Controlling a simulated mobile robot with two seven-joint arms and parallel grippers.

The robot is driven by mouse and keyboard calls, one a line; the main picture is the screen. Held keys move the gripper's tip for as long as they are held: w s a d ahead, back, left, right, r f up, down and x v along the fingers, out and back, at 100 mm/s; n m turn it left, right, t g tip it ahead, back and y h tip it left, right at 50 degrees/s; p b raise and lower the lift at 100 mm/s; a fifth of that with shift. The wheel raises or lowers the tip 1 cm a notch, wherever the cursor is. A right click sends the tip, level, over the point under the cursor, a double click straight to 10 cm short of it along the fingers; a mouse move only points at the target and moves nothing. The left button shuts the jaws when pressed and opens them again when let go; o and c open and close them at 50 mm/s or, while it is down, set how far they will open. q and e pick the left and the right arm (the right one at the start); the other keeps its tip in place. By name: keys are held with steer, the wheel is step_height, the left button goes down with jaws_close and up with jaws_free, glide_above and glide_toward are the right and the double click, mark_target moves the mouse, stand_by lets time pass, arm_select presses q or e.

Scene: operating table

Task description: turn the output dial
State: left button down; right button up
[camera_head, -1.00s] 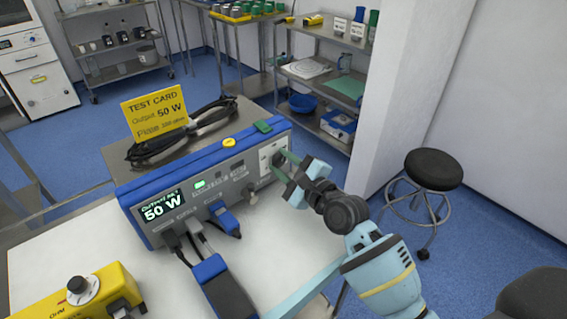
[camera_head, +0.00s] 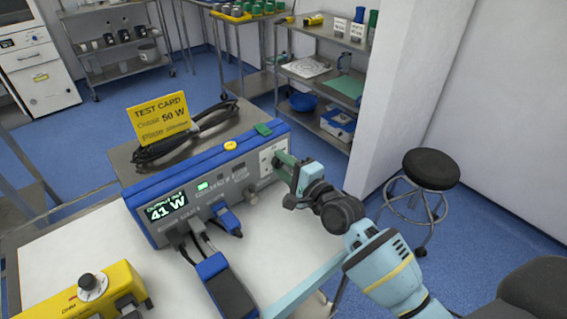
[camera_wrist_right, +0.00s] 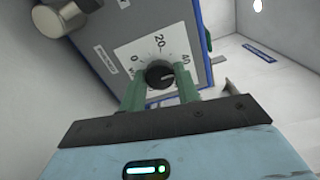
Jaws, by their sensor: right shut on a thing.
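The output dial (camera_wrist_right: 160,74) is a dark round knob on a white scale plate marked 0, 20 and 40 in the right wrist view. My right gripper (camera_wrist_right: 160,88) has its green fingers on either side of the dial and is shut on it. In the head view my right gripper (camera_head: 281,165) is at the right end of the front panel of the blue and grey unit (camera_head: 215,185), hiding the dial. The unit's display (camera_head: 166,207) reads 41 W. My left gripper is not in view.
A yellow box with a knob (camera_head: 95,290) stands on the white table at lower left. A black stool (camera_head: 431,170) stands at right.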

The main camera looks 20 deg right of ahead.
steer(key=shift+n, duration=0.5)
steer(key=o, duration=1)
steer(key=shift+v, duration=3.95)
